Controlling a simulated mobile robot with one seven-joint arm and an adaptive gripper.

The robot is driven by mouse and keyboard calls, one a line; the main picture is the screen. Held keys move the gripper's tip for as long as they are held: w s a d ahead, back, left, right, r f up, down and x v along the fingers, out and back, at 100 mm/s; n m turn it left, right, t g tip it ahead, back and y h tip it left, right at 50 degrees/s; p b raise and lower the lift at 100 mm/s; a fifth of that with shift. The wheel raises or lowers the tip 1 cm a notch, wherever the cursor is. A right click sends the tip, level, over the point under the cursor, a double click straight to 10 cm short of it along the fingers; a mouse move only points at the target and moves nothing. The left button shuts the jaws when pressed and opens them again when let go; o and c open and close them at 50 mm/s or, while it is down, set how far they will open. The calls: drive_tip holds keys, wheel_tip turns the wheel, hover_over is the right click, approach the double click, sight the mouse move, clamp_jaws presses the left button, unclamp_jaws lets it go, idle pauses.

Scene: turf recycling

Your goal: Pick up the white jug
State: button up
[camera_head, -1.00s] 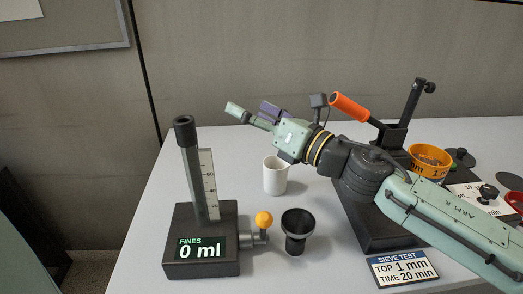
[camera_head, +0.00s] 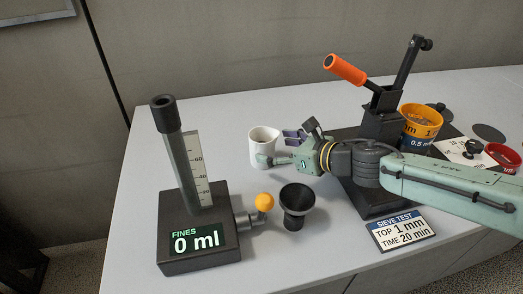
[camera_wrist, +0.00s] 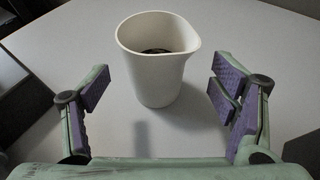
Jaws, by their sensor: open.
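The white jug (camera_head: 262,146) stands upright on the grey table, behind the black funnel cup. In the wrist view the jug (camera_wrist: 156,72) is between and just beyond my two fingers, its spout facing right, with something dark inside at the bottom. My gripper (camera_head: 281,148) is open and empty, coming at the jug from the right; in the wrist view the purple-padded fingers (camera_wrist: 160,95) are spread wide on either side of it. A clear gap shows between each finger and the jug wall. In the head view one finger overlaps the jug's lower front.
A press with an orange handle (camera_head: 345,69), orange sieve (camera_head: 422,119) and sign (camera_head: 404,230) are right.

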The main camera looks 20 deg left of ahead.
sight(272, 149)
drive_tip(key=x, duration=0.1)
drive_tip(key=b+x, duration=0.1)
drive_tip(key=x, duration=0.2)
drive_tip(key=shift+s+a, duration=0.2)
drive_tip(key=shift+s, duration=0.1)
drive_tip(key=shift+w+a+f+b, duration=0.1)
drive_tip(key=shift+w+a+b, duration=0.05)
drive_tip(key=shift+a+b, duration=0.2)
drive_tip(key=shift+c, duration=0.6)
drive_tip(key=c, duration=1.3)
